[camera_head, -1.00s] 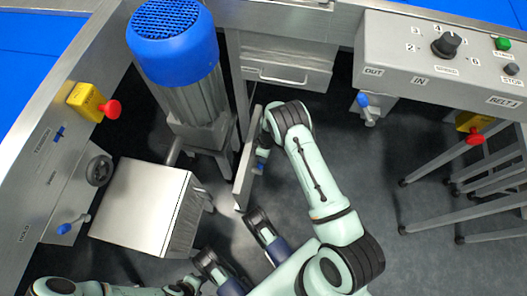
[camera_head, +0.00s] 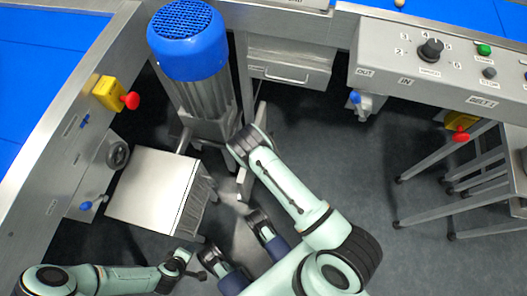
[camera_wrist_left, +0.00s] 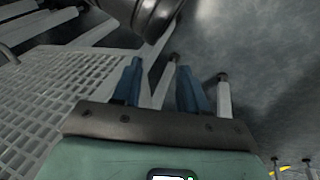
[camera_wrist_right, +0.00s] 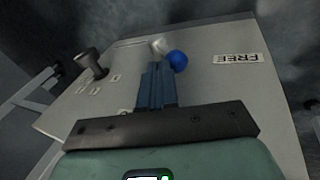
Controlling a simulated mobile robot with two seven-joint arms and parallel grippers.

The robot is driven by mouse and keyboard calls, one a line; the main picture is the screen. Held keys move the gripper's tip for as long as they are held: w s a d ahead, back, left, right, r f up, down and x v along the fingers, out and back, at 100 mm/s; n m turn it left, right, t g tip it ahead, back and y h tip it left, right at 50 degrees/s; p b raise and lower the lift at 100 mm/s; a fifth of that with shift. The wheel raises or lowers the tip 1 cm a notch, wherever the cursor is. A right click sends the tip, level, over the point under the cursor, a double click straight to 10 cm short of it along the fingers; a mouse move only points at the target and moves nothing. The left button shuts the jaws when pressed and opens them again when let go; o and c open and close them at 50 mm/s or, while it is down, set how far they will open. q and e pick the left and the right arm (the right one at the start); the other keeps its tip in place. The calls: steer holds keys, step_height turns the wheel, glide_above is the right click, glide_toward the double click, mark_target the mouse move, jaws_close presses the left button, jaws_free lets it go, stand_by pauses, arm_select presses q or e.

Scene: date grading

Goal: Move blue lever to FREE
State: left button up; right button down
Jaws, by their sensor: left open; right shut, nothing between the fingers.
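The blue lever's round knob (camera_wrist_right: 177,60) shows in the right wrist view on a grey panel (camera_wrist_right: 213,85), with a pale metal stem just up and left of it. The FREE label (camera_wrist_right: 238,58) is to the right of the knob, with a gap between. My right gripper (camera_wrist_right: 156,68) is shut and empty, its tips just left of the knob; I cannot tell if they touch. In the head view the arm hides this gripper beside a narrow upright panel (camera_head: 247,190). My left gripper (camera_wrist_left: 158,70) is open and empty, low at the left in the head view (camera_head: 190,270).
A black knob (camera_wrist_right: 92,64) stands at the left of the lever's panel. The blue-topped motor (camera_head: 188,45) and a grey metal box (camera_head: 150,190) flank the work area. Other blue levers sit on the left wall (camera_head: 88,205) and under the right console (camera_head: 355,97).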

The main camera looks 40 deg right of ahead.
steer(key=shift+s+a+f, duration=0.25)
steer(key=shift+a+f, duration=0.05)
steer(key=shift+f, duration=0.05)
arm_select(q)
steer(key=s+a+f+g+b, duration=0.1)
steer(key=s+f+b, duration=0.2)
steer(key=s+f, duration=0.1)
steer(key=shift+s+a+f+g, duration=0.2)
steer(key=shift+f+g, duration=0.2)
steer(key=shift+f, duration=0.45)
arm_select(e)
steer(key=s+a+f, duration=0.3)
steer(key=a+f, duration=0.1)
steer(key=f, duration=0.2)
steer(key=shift+s+f, duration=0.2)
steer(key=shift+a, duration=0.1)
steer(key=shift+s+a, duration=0.1)
